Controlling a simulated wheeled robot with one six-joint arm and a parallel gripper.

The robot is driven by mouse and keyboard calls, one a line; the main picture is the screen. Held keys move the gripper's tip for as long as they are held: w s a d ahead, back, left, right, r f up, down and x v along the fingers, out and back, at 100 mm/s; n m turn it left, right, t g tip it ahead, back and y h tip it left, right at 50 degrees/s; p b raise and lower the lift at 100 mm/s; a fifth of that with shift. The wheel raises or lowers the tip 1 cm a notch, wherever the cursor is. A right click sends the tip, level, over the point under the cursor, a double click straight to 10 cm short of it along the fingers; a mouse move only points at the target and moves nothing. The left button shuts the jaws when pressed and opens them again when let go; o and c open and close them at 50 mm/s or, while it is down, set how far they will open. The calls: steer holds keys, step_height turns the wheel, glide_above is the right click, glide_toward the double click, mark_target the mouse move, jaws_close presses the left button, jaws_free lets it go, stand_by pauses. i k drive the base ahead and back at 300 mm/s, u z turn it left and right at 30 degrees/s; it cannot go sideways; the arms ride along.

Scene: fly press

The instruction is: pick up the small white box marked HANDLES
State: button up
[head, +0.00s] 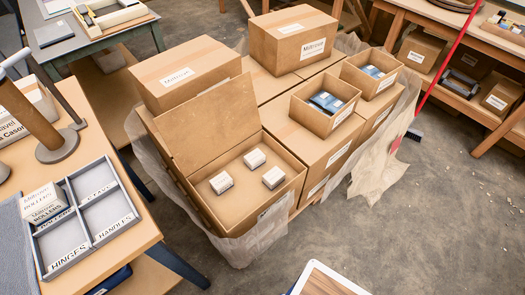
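Three small white boxes stand apart on the floor of an open cardboard carton (200,216) in the middle. One is at the left (221,183), one at the back (254,159) and one at the right (273,178). Their print is too small to read, so I cannot tell which is marked HANDLES. A grey divided tray (90,238) on the left bench has compartments labelled HINGES, HANDLES and others partly covered or hard to read. My gripper is not in view.
The carton's raised flap (203,128) stands at its back left. Closed cartons (186,73) and open ones with blue packets (325,103) crowd behind and right. Loose wrapping (375,170) hangs at the sides. A red-handled broom (440,75) leans right. Floor (420,235) at right front is clear.

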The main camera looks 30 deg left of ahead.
mark_target(256, 159)
steer(key=u, duration=0.3)
steer(key=i, duration=0.55)
steer(key=u, duration=1.05)
steer(key=i, duration=0.35)
steer(key=u, duration=0.4)
